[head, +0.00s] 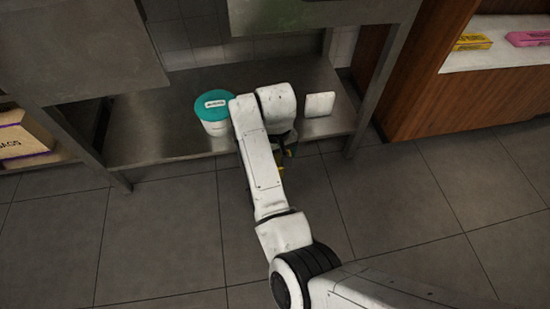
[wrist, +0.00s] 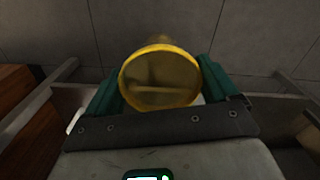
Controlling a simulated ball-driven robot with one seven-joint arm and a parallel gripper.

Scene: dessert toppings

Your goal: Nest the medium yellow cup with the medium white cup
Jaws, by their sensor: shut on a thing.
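The yellow cup (wrist: 160,78) is held between the green fingers of my gripper (wrist: 158,92) in the wrist view, its round rim facing the camera. In the head view my arm hides most of it; only a bit of yellow (head: 281,170) shows below the gripper (head: 286,153), just off the shelf's front edge. A small plain white object (head: 319,104), perhaps the white cup, stands on the steel shelf right of my gripper. A white edge also shows left of the fingers in the wrist view; I cannot tell what it is.
Upright shelf posts stand on both sides. A wooden cabinet (head: 440,95) is at the right, a box (head: 22,138) at the far left. The tiled floor in front is clear.

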